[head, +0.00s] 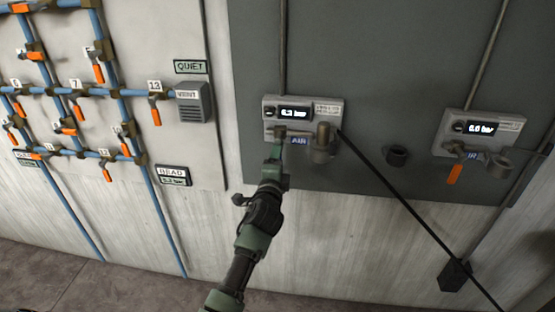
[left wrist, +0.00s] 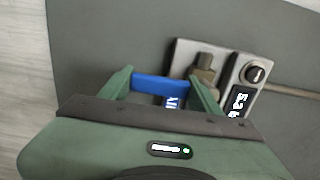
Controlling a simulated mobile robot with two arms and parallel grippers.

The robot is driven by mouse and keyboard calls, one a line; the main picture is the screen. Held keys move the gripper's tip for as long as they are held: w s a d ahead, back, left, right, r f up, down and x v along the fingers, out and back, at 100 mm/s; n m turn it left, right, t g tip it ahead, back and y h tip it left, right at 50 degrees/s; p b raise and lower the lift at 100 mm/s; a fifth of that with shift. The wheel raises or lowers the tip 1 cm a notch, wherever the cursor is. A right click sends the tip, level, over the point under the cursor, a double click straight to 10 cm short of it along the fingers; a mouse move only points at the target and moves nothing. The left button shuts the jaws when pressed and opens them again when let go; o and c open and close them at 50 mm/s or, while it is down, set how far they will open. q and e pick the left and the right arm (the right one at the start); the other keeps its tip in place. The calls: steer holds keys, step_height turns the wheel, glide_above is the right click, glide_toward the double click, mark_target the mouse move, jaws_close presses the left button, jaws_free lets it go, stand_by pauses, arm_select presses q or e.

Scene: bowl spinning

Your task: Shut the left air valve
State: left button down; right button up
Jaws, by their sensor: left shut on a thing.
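The left air valve unit (head: 333,108) is a light box on the dark panel, with a lit pressure display and a blue AIR label (head: 299,141). My left gripper (head: 276,151) is at the lower left of this unit. In the left wrist view its green fingers (left wrist: 160,78) are shut on a blue bar (left wrist: 158,84), which looks like the valve's handle. The gripper hides the handle in the head view. The brass valve body (left wrist: 206,68) shows beside the fingers. My right gripper is not in view.
A similar valve unit (head: 483,122) with an orange handle (head: 454,174) is at the right. A black cup-like holder (head: 396,155) and a dark slanting cable (head: 400,201) lie between. Blue pipes with orange-handled valves (head: 155,115) and a VENT box (head: 194,102) are at the left.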

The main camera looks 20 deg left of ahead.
arm_select(q)
steer(key=shift+d, duration=0.1)
steer(key=shift+c, duration=1.6)
jaws_free()
steer(key=v, duration=0.7)
steer(key=shift+s+b, duration=0.35)
steer(key=shift+s, duration=0.05)
steer(key=shift+d, duration=0.15)
